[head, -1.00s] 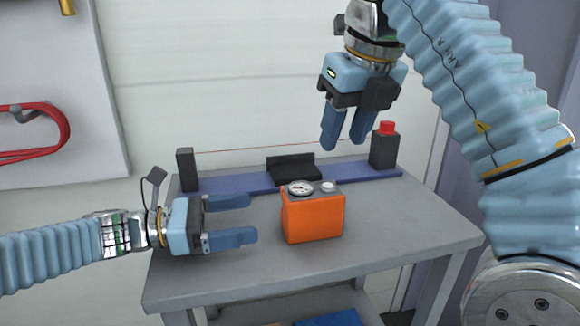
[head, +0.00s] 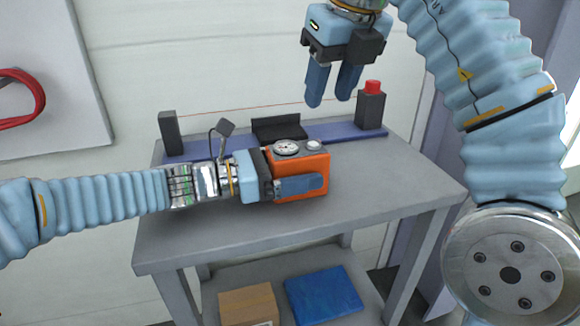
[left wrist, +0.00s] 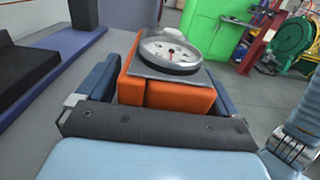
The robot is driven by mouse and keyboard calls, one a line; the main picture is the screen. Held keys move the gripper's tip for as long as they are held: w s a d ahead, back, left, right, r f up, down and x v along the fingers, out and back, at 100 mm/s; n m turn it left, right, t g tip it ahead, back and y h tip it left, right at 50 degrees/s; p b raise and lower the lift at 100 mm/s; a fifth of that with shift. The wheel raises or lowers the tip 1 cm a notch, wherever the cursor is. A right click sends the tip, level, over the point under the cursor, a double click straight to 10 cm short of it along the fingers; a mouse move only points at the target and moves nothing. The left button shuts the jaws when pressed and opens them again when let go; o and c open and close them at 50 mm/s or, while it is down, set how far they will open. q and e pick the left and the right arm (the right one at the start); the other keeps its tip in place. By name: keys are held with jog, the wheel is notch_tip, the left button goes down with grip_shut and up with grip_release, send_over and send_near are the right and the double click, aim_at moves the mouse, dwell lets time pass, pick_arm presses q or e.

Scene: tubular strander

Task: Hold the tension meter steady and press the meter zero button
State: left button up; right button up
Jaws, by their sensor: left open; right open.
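The orange tension meter (head: 312,168) stands upright on the grey table, with a round dial (head: 287,148) and a pale round button (head: 314,145) on its top. My left gripper (head: 297,182) is open around the meter, with one finger along its near side. In the left wrist view the meter (left wrist: 165,95) sits between the two blue fingers, its dial facing up; whether the fingers touch it, I cannot tell. My right gripper (head: 331,95) is open and empty, pointing down above and behind the meter, clear of the table.
A blue rail (head: 345,132) runs along the table's back, with a black cradle (head: 279,128), a dark post (head: 171,133) and a red-topped block (head: 371,107). A thin red line spans above it. The table's right side (head: 400,180) is clear. A box (head: 248,305) and blue bin (head: 323,295) sit below.

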pick_arm(q)
jog(key=shift+c, duration=0.4)
jog(key=c, duration=1.2)
jog(key=shift+c, duration=0.5)
pick_arm(e)
jog(key=shift+c, duration=0.6)
pick_arm(q)
jog(key=shift+f, duration=0.1)
pick_arm(e)
grip_shut()
pick_arm(q)
jog(key=shift+f, duration=0.2)
